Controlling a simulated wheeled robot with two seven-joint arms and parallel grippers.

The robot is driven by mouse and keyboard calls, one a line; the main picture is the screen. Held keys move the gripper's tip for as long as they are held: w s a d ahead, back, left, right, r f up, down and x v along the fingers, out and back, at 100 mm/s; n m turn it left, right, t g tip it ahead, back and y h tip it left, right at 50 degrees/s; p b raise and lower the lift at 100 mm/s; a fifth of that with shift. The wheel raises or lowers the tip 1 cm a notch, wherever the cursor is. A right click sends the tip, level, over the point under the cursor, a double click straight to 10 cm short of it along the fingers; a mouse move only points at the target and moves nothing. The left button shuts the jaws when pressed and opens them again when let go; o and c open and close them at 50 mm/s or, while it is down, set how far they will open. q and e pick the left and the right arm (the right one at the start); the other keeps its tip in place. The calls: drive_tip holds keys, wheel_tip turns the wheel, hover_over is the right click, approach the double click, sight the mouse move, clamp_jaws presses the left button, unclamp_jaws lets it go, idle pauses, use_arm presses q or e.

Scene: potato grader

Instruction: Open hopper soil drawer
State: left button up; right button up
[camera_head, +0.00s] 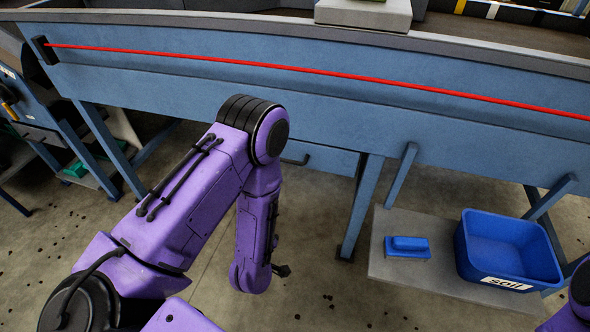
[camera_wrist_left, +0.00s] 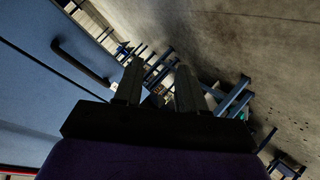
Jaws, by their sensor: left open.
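The soil drawer's blue front (camera_head: 330,159) shows under the hopper in the head view, partly hidden behind my left arm, with part of its dark handle (camera_head: 298,161) beside the arm. In the left wrist view a blue panel (camera_wrist_left: 40,85) fills the left side and carries a black bar handle (camera_wrist_left: 80,63). My left gripper (camera_wrist_left: 157,75) is open with nothing between its fingers, and the handle is to their left, apart from them. In the head view the forearm hides most of this gripper. My right gripper is out of view.
A blue bin labelled SOIL (camera_head: 506,247) and a blue brush-like block (camera_head: 407,247) stand on a grey platform (camera_head: 385,268) at right. Blue machine legs (camera_head: 362,205) stand close by. A red cord (camera_head: 300,68) runs along the hopper. Concrete floor between is open, with scattered dirt.

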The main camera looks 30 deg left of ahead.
use_arm(q)
drive_tip(key=w+a+r+n+t+y+b, duration=0.2)
drive_tip(key=w+n, duration=0.2)
drive_tip(key=w, duration=0.2)
drive_tip(key=w+a+r+n+t+y+b, duration=0.1)
drive_tip(key=w+a+r+n+y+b, duration=0.1)
drive_tip(key=w, duration=0.5)
drive_tip(key=w+a+r+n+t+y+b, duration=0.2)
drive_tip(key=w+r+n, duration=0.2)
drive_tip(key=w+n, duration=0.2)
drive_tip(key=shift+w+a+t+b, duration=0.25)
drive_tip(key=shift+w+t+b, duration=0.05)
drive_tip(key=shift+w, duration=0.25)
clamp_jaws()
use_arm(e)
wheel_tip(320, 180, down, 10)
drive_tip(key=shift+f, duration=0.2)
